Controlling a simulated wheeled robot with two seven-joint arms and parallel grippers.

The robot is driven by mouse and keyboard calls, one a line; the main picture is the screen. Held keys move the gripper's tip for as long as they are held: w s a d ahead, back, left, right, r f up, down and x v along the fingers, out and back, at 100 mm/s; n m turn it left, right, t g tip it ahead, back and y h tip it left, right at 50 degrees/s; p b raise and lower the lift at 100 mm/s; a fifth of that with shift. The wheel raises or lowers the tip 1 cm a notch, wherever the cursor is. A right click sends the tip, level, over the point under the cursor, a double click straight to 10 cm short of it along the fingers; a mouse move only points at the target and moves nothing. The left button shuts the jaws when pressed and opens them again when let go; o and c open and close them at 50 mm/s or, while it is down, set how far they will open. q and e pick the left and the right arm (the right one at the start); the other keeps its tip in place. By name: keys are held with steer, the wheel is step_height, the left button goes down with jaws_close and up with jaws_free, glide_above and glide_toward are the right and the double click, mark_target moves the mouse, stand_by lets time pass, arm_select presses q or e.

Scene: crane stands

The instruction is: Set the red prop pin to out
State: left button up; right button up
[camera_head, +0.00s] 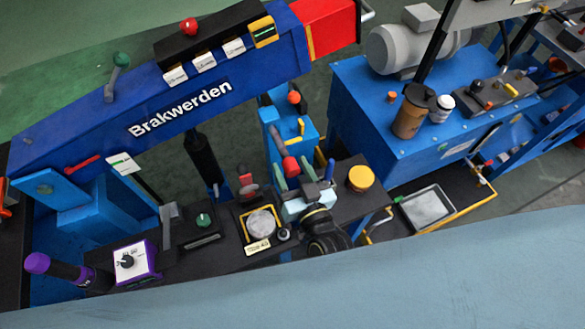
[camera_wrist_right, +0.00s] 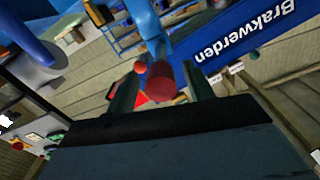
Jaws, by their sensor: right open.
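The red prop pin (camera_head: 290,165) shows as a short, rounded red end on the blue post (camera_head: 270,115) in the middle of the head view. In the right wrist view the red pin (camera_wrist_right: 172,82) points towards the camera, with blue structure behind it. My right gripper (camera_head: 294,170) is open, with one finger on each side of the red end. In the wrist view the gripper (camera_wrist_right: 162,88) shows gaps between the fingers and the pin. The pin's shaft is hidden behind its red end. My left gripper is not in view.
A blue boom marked Brakwerden (camera_head: 190,105) spans the upper left. An orange-red ball (camera_head: 294,97) and a yellow handle (camera_head: 301,127) are near the pin. A yellow knob (camera_head: 361,178) stands right of the gripper. A round gauge (camera_head: 260,222) lies to its left.

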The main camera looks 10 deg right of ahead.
steer(key=s+d, duration=0.2)
steer(key=s, duration=1.1)
steer(key=shift+d, duration=0.25)
steer(key=s+d+f+n+g, duration=0.1)
steer(key=s+d+f+g, duration=0.2)
steer(key=f, duration=0.9)
steer(key=s+d+f+n+g, duration=0.1)
steer(key=s+f+g, duration=0.3)
steer(key=f, duration=0.8)
steer(key=s+d+f+g+h, duration=0.3)
steer(key=s+d+f+g, duration=0.6)
steer(key=s+d+f, duration=0.2)
steer(key=s+f, duration=0.2)
steer(key=s, duration=0.2)
steer(key=shift+s+f+g, duration=0.15)
steer(key=shift+s+g, duration=0.1)
steer(key=shift+g, duration=0.05)
